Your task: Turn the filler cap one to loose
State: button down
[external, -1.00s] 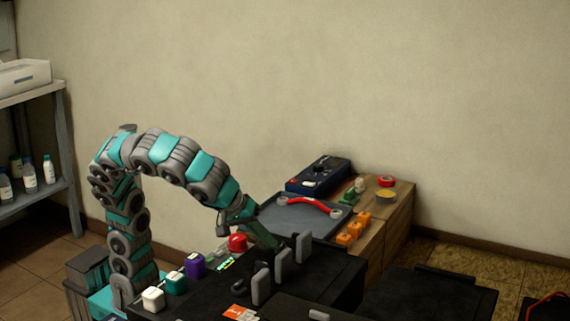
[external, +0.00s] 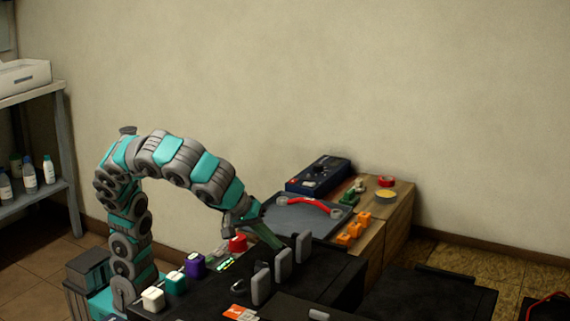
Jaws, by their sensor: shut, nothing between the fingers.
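A black battery case (external: 330,272) stands in front of my arm. Three upright grey paddle-like caps stand in a row on it: a near one (external: 261,289), a middle one (external: 282,265) and a far one (external: 303,247). I cannot tell which is filler cap one or read any mark. My gripper (external: 278,245) points down to the right, just left of the far and middle caps. It is shut and empty. Whether its tip touches a cap cannot be told.
White (external: 153,299), green (external: 175,283), purple (external: 195,265) and red (external: 238,244) blocks line the case's left side.

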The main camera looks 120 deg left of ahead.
jog(key=shift+w+f+b, duration=0.1)
jog(key=shift+w+b, duration=0.35)
jog(key=shift+w, duration=0.55)
jog(key=shift+w+a, duration=0.15)
jog(key=shift+w, duration=0.35)
dwell(0.3)
jog(key=shift+s+a, duration=0.1)
